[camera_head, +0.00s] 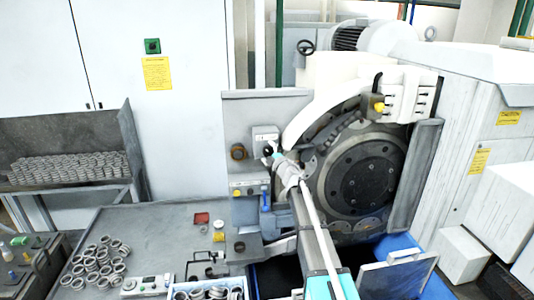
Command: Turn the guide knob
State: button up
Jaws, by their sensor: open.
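A black round knob (268,151) sits on the front of a small white box on the grey panel left of the grinder's large dark wheel; it looks like the guide knob. My gripper (275,156) is at the end of my arm, which reaches up from the bottom of the picture. The gripper is open, with its small teal tips right beside the knob, at its right side. I cannot tell whether they touch it. The gripper is small here, and part of the knob's surroundings is hidden behind it.
A brown round knob (238,152) is on the panel to the left. Below is a control box (249,188) with buttons. The grey worktable (160,225) holds loose rings (95,262) at left. The large wheel (365,172) stands close right of my arm.

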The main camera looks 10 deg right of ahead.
jog(key=shift+s+a+f+m+t+b, duration=0.2)
jog(key=shift+s+m+t+b, duration=0.1)
jog(key=shift+s+m+b, duration=0.35)
jog(key=shift+s+a+f+m+t+b, duration=0.1)
jog(key=shift+s+a+m+t+b, duration=0.15)
jog(key=shift+s+m+b, duration=0.4)
jog(key=s+d+f+m+t+h+b, duration=0.1)
jog(key=s+f+m+t+h+b, duration=0.2)
jog(key=s+m+h+b, duration=0.4)
jog(key=s+f+m, duration=0.1)
jog(key=s+m, duration=0.2)
jog(key=m, duration=0.6)
jog(key=shift+f+m, duration=0.4)
jog(key=shift+d, duration=0.1)
jog(key=p+x, duration=0.4)
jog(key=x, duration=0.9)
jog(key=shift+w+d+r+p, duration=0.1)
jog(key=shift+w+r+p, duration=0.2)
jog(key=shift+p, duration=0.1)
